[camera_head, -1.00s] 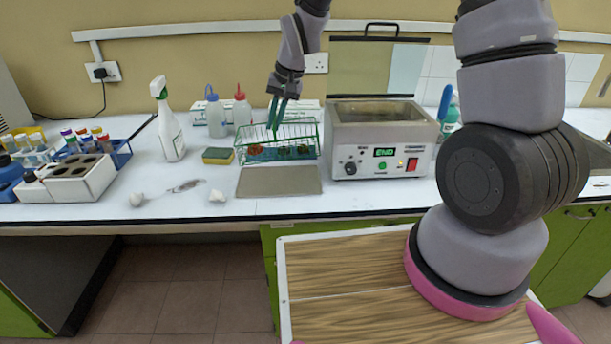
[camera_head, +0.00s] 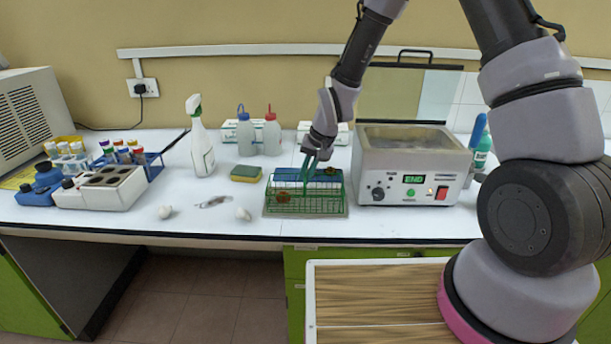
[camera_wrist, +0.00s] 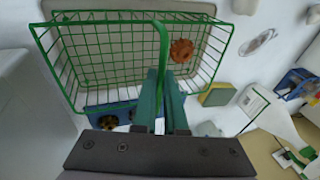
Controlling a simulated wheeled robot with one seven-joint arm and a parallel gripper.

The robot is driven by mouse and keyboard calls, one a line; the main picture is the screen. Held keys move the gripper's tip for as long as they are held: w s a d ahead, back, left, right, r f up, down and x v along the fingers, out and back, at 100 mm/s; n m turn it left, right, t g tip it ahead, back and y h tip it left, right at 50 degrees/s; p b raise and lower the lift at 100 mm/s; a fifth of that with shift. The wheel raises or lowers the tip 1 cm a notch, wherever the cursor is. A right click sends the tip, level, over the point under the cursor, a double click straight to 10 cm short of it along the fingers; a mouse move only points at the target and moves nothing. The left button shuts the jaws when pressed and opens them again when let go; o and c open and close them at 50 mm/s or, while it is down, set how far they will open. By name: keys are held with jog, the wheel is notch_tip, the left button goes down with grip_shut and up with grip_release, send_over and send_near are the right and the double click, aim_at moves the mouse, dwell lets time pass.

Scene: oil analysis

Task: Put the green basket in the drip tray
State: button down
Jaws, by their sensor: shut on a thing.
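The green wire basket (camera_head: 300,205) is over the grey drip tray (camera_head: 341,212) in the head view, roughly level, with brown gear-like parts inside. My gripper (camera_head: 311,163) comes down on it from above and is shut on its handle. In the wrist view the fingers (camera_wrist: 160,95) close around the green handle, with the basket (camera_wrist: 110,45) beyond them. The tray (camera_wrist: 95,68) shows through the wires. I cannot tell whether the basket's bottom touches the tray.
The heated bath (camera_head: 410,165) with its lid raised stands close on the right. A yellow-green sponge (camera_head: 246,174), wash bottles (camera_head: 271,135) and a spray bottle (camera_head: 202,150) are to the left. A blue item (camera_head: 290,174) lies behind the basket. Small white pieces (camera_head: 243,214) lie left of the tray.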

jog(key=c, duration=1)
grip_release()
jog(key=s+d+r+t, duration=0.15)
jog(key=d+r, duration=0.35)
jog(key=r, duration=0.5)
jog(key=s+d+r, duration=0.2)
jog(key=d+r, duration=0.4)
jog(key=r, duration=0.5)
jog(key=s+d+r+m+t, duration=0.1)
jog(key=s+d+r, duration=0.3)
jog(key=s+r, duration=0.1)
jog(key=s+d+r+m+t+h, duration=0.1)
jog(key=s+d+r, duration=0.4)
jog(key=s+d+r+m+t, duration=0.1)
jog(key=s+d+r+t, duration=0.1)
jog(key=s+d+r, duration=0.2)
jog(key=shift+s+d+r+h, duration=0.15)
jog(key=shift+s+d+r, duration=0.1)
jog(key=shift+s, duration=0.3)
jog(key=shift+s+d+r+h, duration=0.15)
jog(key=shift+s+d, duration=0.05)
jog(key=shift+s, duration=0.35)
